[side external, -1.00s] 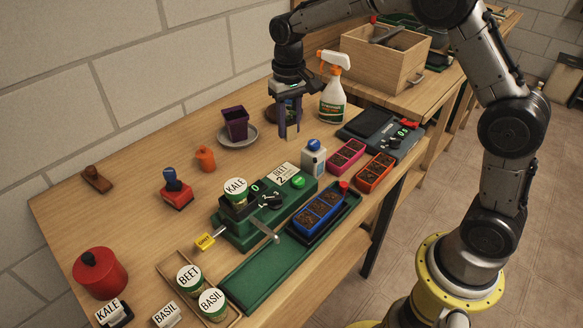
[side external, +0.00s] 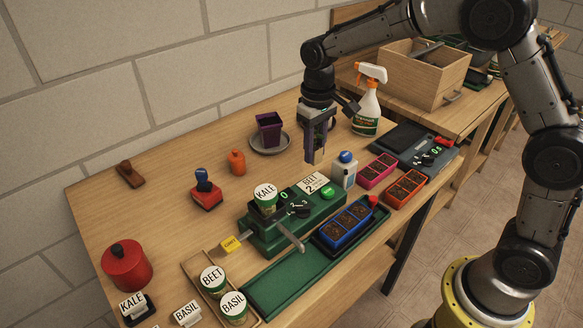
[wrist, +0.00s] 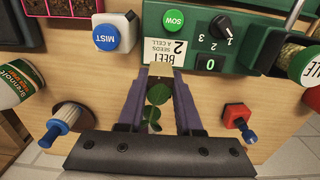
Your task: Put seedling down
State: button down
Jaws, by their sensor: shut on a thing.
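My gripper (side external: 313,158) is above the wooden bench, between the purple pot on its saucer and the green seeder. In the wrist view, its two purple-grey fingers (wrist: 156,105) are shut on a seedling whose round green leaves (wrist: 157,94) show between them. The seedling is too small to make out in the side view, and its lower part is hidden. The purple pot (side external: 269,128) stands on a grey saucer (side external: 284,147), left of my gripper. I cannot tell how far above the bench the seedling hangs.
Blue (side external: 345,222), pink (side external: 376,170) and orange (side external: 404,188) cell trays are to the right. A spray bottle (side external: 366,112) stands behind.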

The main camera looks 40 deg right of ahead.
send_over(294, 179)
notch_tip(294, 179, down, 6)
jog(key=shift+s+a+f, duration=0.1)
jog(key=shift+f, duration=1.7)
jog(key=c, duration=0.6)
grip_release()
jog(key=shift+f, duration=0.15)
